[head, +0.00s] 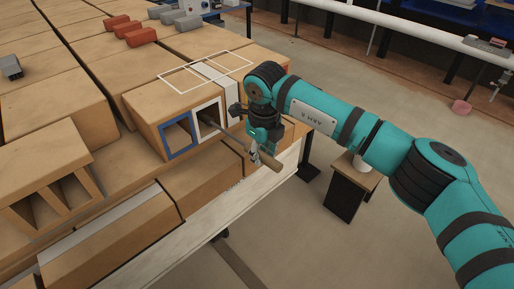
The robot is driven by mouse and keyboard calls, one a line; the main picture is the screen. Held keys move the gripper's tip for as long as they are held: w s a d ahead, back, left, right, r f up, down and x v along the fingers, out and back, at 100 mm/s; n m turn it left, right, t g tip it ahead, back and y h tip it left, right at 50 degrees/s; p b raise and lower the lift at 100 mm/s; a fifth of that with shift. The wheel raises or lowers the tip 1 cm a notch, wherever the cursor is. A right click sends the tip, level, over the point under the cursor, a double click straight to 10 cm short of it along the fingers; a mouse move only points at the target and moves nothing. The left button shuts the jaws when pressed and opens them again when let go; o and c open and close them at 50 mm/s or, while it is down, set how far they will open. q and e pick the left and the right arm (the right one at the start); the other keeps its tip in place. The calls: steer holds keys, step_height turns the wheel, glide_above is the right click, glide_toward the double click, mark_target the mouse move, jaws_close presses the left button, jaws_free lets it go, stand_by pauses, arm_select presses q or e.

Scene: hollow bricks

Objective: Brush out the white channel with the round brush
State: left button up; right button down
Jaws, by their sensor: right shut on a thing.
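The white channel (198,127) is a white-framed opening in the front face of a hollow brick (150,112), just right of a blue-framed channel (167,150). My right gripper (256,153) is in front of and to the right of this opening. It is shut on the round brush (270,162), near its wooden handle. The brush's thin rod points up and left toward the white channel, and its far end appears to be inside the opening. I cannot see the bristles. My left gripper is out of view.
White outlines (205,70) mark the brick's top. Several red and grey blocks (140,37) lie on the bricks behind. A white ledge (225,205) runs along the stack's front edge. A small wooden stand (352,180) is on the floor at right, where the floor is mostly open.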

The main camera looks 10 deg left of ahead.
mark_target(278, 166)
steer(key=shift+s+d, duration=0.55)
steer(key=shift+d, duration=0.2)
steer(key=shift+s+d, duration=0.5)
steer(key=shift+d, duration=0.25)
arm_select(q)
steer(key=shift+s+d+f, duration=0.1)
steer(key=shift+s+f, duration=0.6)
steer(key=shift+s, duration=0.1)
arm_select(e)
steer(key=shift+s+d, duration=0.55)
steer(key=shift+d, duration=0.15)
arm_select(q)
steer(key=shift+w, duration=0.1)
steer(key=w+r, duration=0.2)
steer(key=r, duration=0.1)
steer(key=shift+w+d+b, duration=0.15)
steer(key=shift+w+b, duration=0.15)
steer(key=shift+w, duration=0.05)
arm_select(e)
steer(key=s+d, duration=0.8)
steer(key=d, duration=0.3)
steer(key=shift+d, duration=0.15)
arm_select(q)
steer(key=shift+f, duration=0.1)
arm_select(e)
steer(key=shift+s, duration=0.1)
